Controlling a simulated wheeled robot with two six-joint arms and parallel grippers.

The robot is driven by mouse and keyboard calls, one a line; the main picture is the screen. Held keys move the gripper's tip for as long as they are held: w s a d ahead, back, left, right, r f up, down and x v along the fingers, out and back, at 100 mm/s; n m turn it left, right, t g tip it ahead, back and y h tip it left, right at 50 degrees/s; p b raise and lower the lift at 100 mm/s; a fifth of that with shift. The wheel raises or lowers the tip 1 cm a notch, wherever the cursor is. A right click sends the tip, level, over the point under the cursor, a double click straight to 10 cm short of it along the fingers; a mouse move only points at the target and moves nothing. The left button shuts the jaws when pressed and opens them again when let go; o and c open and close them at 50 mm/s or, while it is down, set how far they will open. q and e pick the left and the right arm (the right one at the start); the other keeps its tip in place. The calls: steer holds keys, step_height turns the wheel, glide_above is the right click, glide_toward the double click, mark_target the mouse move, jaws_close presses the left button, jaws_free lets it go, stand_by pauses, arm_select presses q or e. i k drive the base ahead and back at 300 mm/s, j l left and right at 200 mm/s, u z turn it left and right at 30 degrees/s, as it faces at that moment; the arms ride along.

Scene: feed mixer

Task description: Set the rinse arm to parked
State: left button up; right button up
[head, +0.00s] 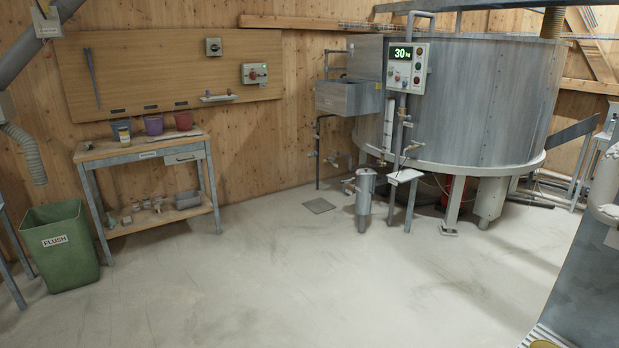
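The large round grey metal mixer tank (500,100) stands at the back right. A grey bent pipe (411,27) rises at its left side, behind the display panel, and its top bends right over the rim. It may be the rinse arm, but no label on it can be read. Another thin pipe (318,150) with a tap runs down the wall to the left, by a metal sink box (350,97). I cannot tell which position the rinse arm is in. Neither of my grippers shows in the head view.
The panel (408,68) reads 30 kg. A small metal canister (364,200) and a small stand (404,177) stand before the tank. A workbench (140,152) with cups and a green FLUSH bin (62,262) are at left. The middle floor is clear.

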mark_target(326, 52)
steer(key=i+j, duration=0.1)
steer(key=i, duration=0.45)
steer(key=i+z, duration=0.1)
steer(key=i, duration=0.5)
steer(key=i+j, duration=0.2)
steer(key=i, duration=0.35)
steer(key=i+j+z, duration=0.1)
steer(key=i, duration=0.45)
steer(key=i+l+z, duration=0.15)
steer(key=i, duration=0.95)
steer(key=i+l+z, duration=0.15)
steer(key=i, duration=1)
steer(key=i+l+u, duration=0.3)
steer(key=i, duration=0.2)
steer(key=i+l+u, duration=0.3)
steer(key=i, duration=0.15)
steer(key=i+j, duration=1.25)
steer(key=z, duration=1.85)
steer(key=i, duration=0.3)
